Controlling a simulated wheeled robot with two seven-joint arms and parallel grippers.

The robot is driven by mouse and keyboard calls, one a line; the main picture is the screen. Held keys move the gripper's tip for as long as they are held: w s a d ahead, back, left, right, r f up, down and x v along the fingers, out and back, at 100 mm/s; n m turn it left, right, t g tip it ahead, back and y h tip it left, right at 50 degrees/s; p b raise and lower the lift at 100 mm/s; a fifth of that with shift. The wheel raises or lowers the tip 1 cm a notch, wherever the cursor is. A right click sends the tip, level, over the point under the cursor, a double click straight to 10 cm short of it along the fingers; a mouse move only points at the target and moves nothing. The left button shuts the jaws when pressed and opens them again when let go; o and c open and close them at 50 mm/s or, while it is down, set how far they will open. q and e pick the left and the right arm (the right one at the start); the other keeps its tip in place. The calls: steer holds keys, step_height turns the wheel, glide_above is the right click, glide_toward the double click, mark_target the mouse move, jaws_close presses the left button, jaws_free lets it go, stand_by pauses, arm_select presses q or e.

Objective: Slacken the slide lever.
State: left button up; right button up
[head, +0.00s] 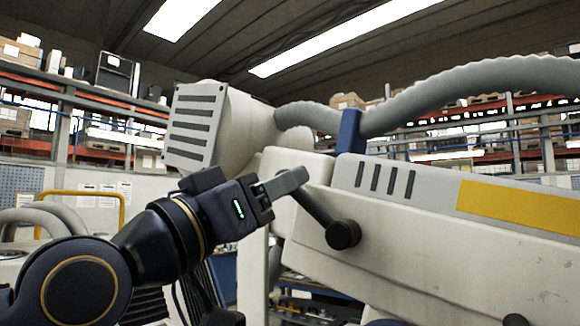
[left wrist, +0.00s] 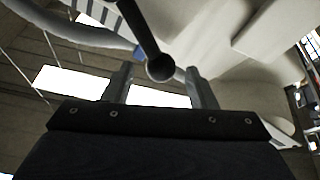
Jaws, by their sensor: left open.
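I cannot tell the depth gap. My right gripper is not in view.
A thick grey corrugated hose (head: 470,85) runs over the arm, past a blue bracket (head: 348,132). A vented white housing (head: 205,125) stands at upper left. A yellow panel (head: 515,205) marks the arm's side. Shelves fill the background.

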arm_select(q)
steer(key=shift+p+x, duration=0.55)
steer(key=shift+x, duration=1.1)
steer(key=shift+f, duration=0.1)
steer(key=shift+c, duration=0.4)
jaws_close()
